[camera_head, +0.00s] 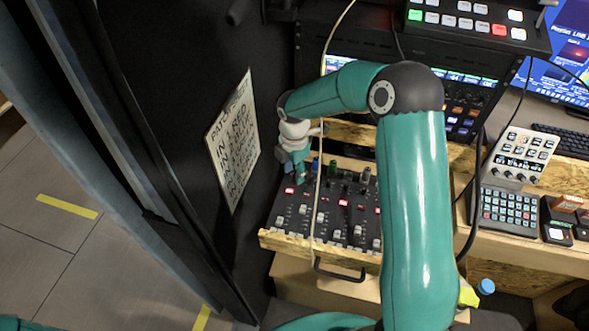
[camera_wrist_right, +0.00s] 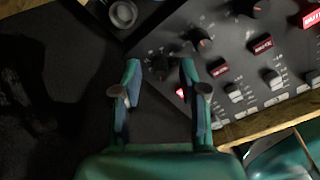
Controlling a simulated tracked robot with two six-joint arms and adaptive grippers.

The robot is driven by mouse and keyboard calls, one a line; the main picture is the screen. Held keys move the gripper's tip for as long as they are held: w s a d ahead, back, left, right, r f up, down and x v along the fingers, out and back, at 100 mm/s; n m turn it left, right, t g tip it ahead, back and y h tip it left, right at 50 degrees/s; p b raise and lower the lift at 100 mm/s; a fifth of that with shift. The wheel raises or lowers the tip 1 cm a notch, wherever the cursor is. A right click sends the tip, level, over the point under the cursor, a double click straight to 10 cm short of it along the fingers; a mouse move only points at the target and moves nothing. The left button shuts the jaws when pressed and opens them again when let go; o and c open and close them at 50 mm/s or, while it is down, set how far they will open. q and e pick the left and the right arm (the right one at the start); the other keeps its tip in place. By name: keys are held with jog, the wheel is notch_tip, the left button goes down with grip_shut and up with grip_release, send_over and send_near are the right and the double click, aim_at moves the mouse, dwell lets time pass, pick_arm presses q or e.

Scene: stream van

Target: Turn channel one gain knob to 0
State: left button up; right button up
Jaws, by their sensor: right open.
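The audio mixer (camera_head: 325,215) is a dark panel with faders, knobs and several lit red buttons, set in a wooden shelf. My right gripper (camera_head: 298,178) reaches down over its left end. In the right wrist view my right gripper (camera_wrist_right: 160,76) is open, with one finger on each side of a small dark knob (camera_wrist_right: 158,67). This knob stands at the end of a row and appears to be the channel one gain knob. I cannot tell whether the fingers touch it. In the head view the gripper hides it. My left gripper is not in view.
A paper sign (camera_head: 233,140) hangs on the dark wall close to the left of my right gripper. A pale cable (camera_head: 319,190) runs over the mixer. A keypad (camera_head: 509,208) and a small control box (camera_head: 522,158) stand to the right.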

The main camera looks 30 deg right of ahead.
aim_at(294, 173)
notch_tip(294, 173, up, 12)
dwell(0.5)
jog(key=shift+f, duration=0.15)
